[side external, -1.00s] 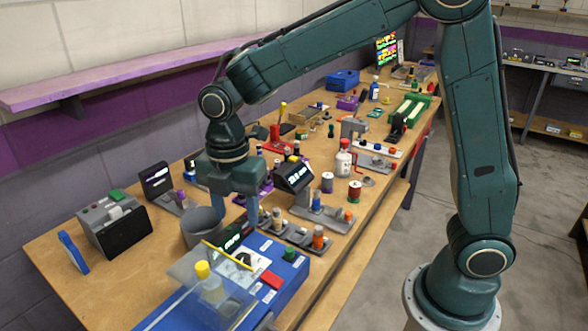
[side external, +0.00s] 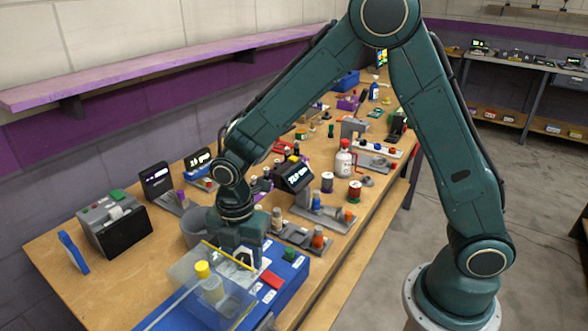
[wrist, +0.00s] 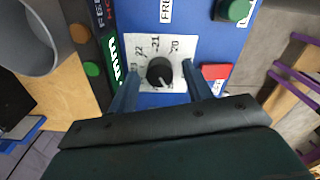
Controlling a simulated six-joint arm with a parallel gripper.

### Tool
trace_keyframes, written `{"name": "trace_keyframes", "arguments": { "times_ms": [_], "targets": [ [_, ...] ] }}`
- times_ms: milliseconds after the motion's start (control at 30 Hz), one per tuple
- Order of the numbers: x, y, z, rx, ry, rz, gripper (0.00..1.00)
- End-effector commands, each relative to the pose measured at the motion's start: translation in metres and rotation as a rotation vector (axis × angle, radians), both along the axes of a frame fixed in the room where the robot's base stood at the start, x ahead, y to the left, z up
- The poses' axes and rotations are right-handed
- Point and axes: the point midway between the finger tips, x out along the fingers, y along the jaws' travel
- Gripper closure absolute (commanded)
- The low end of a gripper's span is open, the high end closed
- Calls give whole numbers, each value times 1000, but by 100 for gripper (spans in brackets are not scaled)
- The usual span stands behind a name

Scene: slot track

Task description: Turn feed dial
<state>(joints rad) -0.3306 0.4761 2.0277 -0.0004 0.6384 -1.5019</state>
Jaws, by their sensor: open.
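The feed dial (wrist: 160,72) is a round black knob with a light pointer line on a white numbered plate (wrist: 146,48), fixed to a blue panel (wrist: 205,45). My gripper (wrist: 160,80) is open, with one finger on each side of the dial and visible gaps between. In the side external view my gripper (side external: 240,258) is low over the blue machine (side external: 292,270). It mostly hides the dial there.
A green knob (wrist: 234,10) and a red block (wrist: 216,71) sit on the panel near the dial. A grey cup (side external: 195,228) stands beside my gripper. A clear cover (side external: 200,290) with a yellow-topped post (side external: 203,269) is close in front.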

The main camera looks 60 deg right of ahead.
Motion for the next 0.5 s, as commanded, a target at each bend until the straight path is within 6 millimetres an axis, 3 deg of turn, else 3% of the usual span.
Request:
{"name": "trace_keyframes", "arguments": {
  "times_ms": [200, 433, 500],
  "targets": [
    [0, 0, 0, 0, 0, 0, 50],
    [0, 0, 0, 0, 0, 0, 93],
    [0, 0, 0, 0, 0, 0, 95]
  ]
}}
